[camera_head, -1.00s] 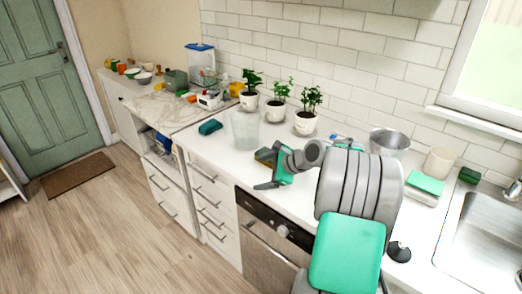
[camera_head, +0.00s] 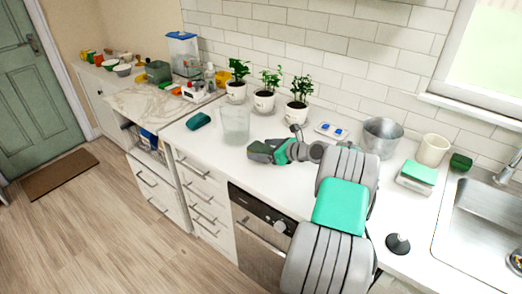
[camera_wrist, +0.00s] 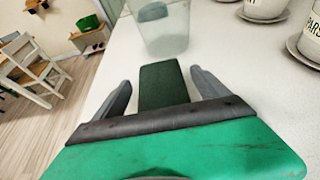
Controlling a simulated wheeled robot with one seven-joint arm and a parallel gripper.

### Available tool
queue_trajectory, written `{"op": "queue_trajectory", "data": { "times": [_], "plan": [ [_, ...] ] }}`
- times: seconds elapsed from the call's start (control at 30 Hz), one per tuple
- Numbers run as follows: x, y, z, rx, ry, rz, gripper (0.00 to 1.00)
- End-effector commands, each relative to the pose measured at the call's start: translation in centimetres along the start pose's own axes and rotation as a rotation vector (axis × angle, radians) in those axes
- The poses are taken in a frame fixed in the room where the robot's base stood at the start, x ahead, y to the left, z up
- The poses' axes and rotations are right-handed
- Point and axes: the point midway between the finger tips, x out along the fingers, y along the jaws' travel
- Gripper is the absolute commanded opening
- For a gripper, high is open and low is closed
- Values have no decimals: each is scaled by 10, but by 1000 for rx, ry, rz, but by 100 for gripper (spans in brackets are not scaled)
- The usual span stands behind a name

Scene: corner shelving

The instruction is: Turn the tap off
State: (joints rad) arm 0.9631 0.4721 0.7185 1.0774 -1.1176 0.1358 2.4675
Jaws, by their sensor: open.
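The tap (camera_head: 507,168) is a silver faucet at the right edge of the head view, above the steel sink (camera_head: 446,222). It is cut off by the frame, and whether water runs cannot be told. My gripper (camera_head: 256,151) is far to the left of it, low over the white counter. In the wrist view my gripper (camera_wrist: 160,82) is open, its two grey fingers apart. A dark green block (camera_wrist: 161,74) appears between the fingers; contact cannot be told. The tap is not in the wrist view.
A clear glass container (camera_head: 235,122) stands just beyond my gripper. Potted plants (camera_head: 264,100) line the wall. A metal bowl (camera_head: 382,136), a cream cup (camera_head: 433,150), a green-topped box (camera_head: 418,174) and a black knob-like item (camera_head: 397,243) stand between my arm and the sink.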

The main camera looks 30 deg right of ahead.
Motion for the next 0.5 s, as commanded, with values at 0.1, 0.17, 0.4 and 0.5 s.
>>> {"op": "queue_trajectory", "data": {
  "times": [0.1,0.17,0.4,0.5],
  "plan": [
    [10,0,0,1,0,-2,85],
    [10,-1,-1,1,0,-3,85],
    [10,-1,-1,1,0,-5,76],
    [9,-1,-1,1,0,-4,67]
  ]
}}
